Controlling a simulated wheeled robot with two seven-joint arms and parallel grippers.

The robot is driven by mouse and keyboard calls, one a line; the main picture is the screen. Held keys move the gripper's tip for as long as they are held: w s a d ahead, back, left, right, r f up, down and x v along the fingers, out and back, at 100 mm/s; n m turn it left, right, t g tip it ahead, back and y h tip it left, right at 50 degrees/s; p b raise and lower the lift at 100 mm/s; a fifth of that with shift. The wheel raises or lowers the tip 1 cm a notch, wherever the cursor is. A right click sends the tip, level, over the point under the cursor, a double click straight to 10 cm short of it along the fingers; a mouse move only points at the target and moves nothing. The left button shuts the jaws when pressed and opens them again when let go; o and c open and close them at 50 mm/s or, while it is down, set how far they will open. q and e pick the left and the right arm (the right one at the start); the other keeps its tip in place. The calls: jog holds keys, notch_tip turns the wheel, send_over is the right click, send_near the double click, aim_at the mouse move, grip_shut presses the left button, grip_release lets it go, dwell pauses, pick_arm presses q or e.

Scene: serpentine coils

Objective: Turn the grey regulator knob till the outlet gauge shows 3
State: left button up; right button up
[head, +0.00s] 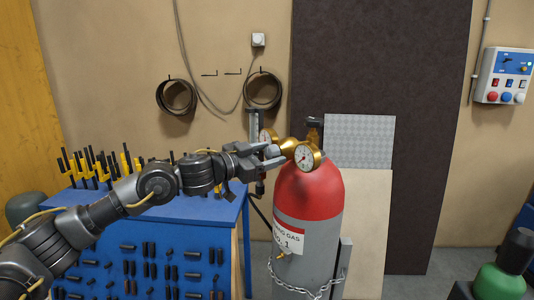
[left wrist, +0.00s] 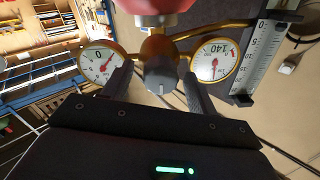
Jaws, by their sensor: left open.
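The grey regulator knob (left wrist: 161,76) sits at the centre of the brass regulator, facing my left wrist camera. My left gripper (head: 272,157) is at the regulator above the red and grey gas cylinder (head: 309,197). In the left wrist view its open fingers (left wrist: 156,88) stand on either side of the knob; I cannot tell whether they touch it. One round gauge (left wrist: 101,63) shows a 0 and a red needle. The other gauge (left wrist: 214,61) shows 140 and a red needle. Their exact readings are too small to tell. My right gripper is out of view.
A clear scale tube (left wrist: 262,50) stands close beside the regulator. A blue tool bench (head: 190,215) with yellow and black tools is under my left arm. A chain (head: 310,290) runs round the cylinder. A green cylinder (head: 498,283) stands at the lower right.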

pick_arm(q)
jog(key=c, duration=1)
jog(key=shift+f+m+b, duration=0.25)
jog(key=shift+m+b, duration=0.75)
jog(key=shift+b, duration=0.3)
jog(key=m+b, duration=1)
jog(key=m, duration=0.2)
jog(key=shift+r+m+h+b, duration=0.1)
jog(key=shift+m+h+b, duration=0.2)
jog(key=shift+m+b, duration=1.45)
jog(key=shift+m+p, duration=0.35)
jog(key=shift+m, duration=0.1)
jog(key=o, duration=1)
jog(key=shift+a, duration=0.1)
